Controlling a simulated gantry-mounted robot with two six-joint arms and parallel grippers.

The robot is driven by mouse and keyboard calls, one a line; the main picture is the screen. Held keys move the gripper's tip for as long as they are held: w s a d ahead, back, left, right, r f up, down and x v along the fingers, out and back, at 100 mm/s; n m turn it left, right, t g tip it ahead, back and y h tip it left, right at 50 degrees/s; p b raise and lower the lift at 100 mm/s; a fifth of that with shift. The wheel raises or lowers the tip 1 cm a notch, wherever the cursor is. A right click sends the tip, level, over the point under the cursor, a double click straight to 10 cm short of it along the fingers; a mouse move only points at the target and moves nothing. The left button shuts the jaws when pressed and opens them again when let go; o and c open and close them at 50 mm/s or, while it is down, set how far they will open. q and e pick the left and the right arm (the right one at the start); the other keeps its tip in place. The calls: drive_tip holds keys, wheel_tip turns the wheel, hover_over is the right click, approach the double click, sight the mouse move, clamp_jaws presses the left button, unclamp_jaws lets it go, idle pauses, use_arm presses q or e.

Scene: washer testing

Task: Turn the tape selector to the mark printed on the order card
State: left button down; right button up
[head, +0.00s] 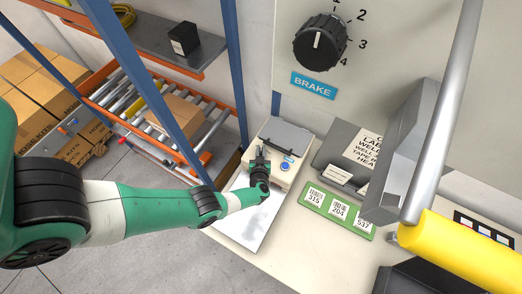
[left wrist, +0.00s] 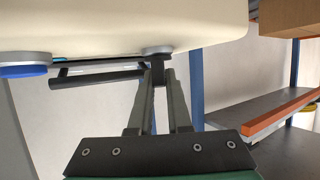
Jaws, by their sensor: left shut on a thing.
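A cream tape machine (head: 283,184) with a blue button (head: 286,166) stands on the worktop. My left gripper (head: 261,163) is at this machine, left of the button. In the left wrist view my gripper (left wrist: 158,78) is shut on a small dark knob with a grey round base (left wrist: 157,50) on the machine's cream body (left wrist: 110,22). I take this knob for the tape selector; its pointer and marks are hidden. A white printed card (head: 365,148), with a line reading TAPE, lies partly hidden behind a grey metal part. My right gripper is not in view.
A black dial (head: 320,42) with numbers and a blue BRAKE label (head: 314,86) is on the upright panel. A green strip (head: 337,211) holds barcode labels. A grey bar with a yellow grip (head: 460,248) crosses the right side. A roller rack (head: 160,110) stands left.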

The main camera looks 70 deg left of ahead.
use_arm(q)
drive_tip(key=n+g+b, duration=0.1)
drive_tip(key=n+g+y+b, duration=0.1)
drive_tip(key=shift+f+n+g+b, duration=0.2)
drive_tip(key=shift+n+g+b, duration=0.1)
drive_tip(key=shift+g+b, duration=0.1)
drive_tip(key=shift+r+n+g+b, duration=0.1)
drive_tip(key=shift+n+g+b, duration=0.4)
drive_tip(key=shift+g, duration=0.1)
drive_tip(key=c, duration=0.9)
unclamp_jaws()
drive_tip(key=shift+o, duration=0.2)
drive_tip(key=shift+r, duration=0.1)
